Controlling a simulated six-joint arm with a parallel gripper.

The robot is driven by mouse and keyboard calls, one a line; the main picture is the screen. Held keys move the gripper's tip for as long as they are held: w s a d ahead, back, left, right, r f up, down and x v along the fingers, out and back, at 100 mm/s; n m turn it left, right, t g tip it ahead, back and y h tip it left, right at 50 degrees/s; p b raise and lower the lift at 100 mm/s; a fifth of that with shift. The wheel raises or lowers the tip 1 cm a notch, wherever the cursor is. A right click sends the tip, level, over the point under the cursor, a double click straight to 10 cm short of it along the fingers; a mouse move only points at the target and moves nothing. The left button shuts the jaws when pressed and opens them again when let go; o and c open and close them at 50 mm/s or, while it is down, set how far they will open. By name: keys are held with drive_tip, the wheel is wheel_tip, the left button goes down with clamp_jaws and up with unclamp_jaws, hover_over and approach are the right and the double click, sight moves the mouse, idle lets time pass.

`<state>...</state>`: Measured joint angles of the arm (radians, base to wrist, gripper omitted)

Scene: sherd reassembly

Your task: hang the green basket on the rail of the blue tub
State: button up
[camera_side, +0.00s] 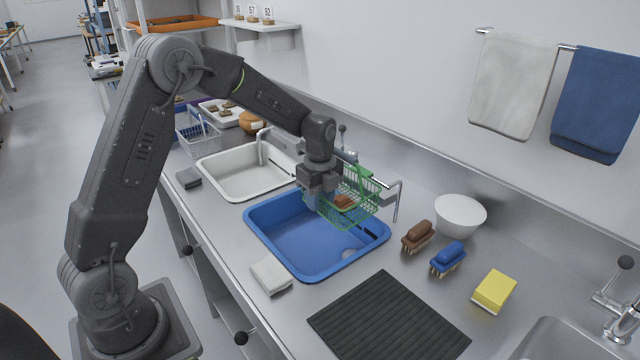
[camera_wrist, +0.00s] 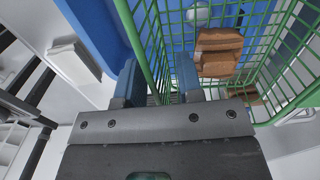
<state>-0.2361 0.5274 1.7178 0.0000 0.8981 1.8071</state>
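The green wire basket (camera_side: 352,208) is at the back right corner of the blue tub (camera_side: 300,262), partly over its rim. A brown piece (camera_side: 344,201) is inside it. In the wrist view the basket's green wires (camera_wrist: 160,40) fill the upper right, with brown pieces (camera_wrist: 218,50) inside. My gripper (camera_side: 314,202) is at the basket's left side. In the wrist view my gripper's blue fingers (camera_wrist: 157,78) straddle the basket's near rim, with a visible gap between them. The contact between basket and rail is hidden by the wires and my wrist.
A white sink (camera_side: 240,185) lies behind left of the tub. A metal tap (camera_side: 385,192) stands close behind the basket. Brushes (camera_side: 418,236), a white bowl (camera_side: 460,215) and a yellow sponge (camera_side: 494,291) are to the right. A black ribbed mat (camera_side: 388,318) lies in front.

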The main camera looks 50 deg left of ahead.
wheel_tip(320, 180, up, 12)
drive_tip(key=s+d+r+n+t, duration=0.1)
drive_tip(key=s+d+r+n, duration=0.3)
drive_tip(key=s+r, duration=0.1)
drive_tip(key=s+d+n+t, duration=0.2)
drive_tip(key=s+d+n, duration=0.1)
drive_tip(key=s+n, duration=0.4)
drive_tip(key=s+d+f+n+t, duration=0.1)
drive_tip(key=s+d+n+t, duration=0.1)
drive_tip(key=s+n, duration=0.5)
drive_tip(key=shift+s+d+t, duration=0.3)
drive_tip(key=shift+s+d, duration=0.6)
drive_tip(key=shift+s, duration=2.05)
